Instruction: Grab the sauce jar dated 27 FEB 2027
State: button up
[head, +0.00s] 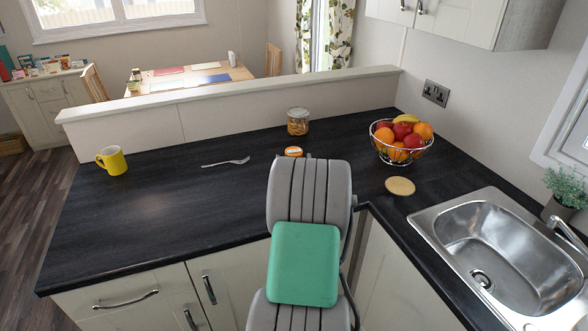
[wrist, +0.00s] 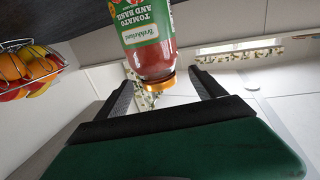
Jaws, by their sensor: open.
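A sauce jar (wrist: 148,52) with red contents, a green "Tomato and Basil" label and a gold-orange lid appears upside down in the wrist view. No date is readable on it. Its lid end lies toward the gap between the fingers of my gripper (wrist: 162,86), which is open; whether the fingers reach around it I cannot tell. In the head view an orange jar lid (head: 293,151) shows just behind my arm, and my arm hides the jar's body and my gripper.
A glass jar (head: 298,122) stands behind the orange lid. A fruit basket (head: 401,152) and a round tan disc (head: 400,186) are to the right, near the sink (head: 498,255). A fork (head: 226,162) and yellow mug (head: 112,160) lie left, with clear worktop around them.

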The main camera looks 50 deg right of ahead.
aim_at(294, 150)
jog(key=p+x, duration=0.1)
jog(key=x, duration=0.3)
jog(key=shift+s+d+r, duration=0.1)
jog(key=shift+d, duration=0.1)
grip_shut()
dwell(0.6)
jog(key=shift+r, duration=0.2)
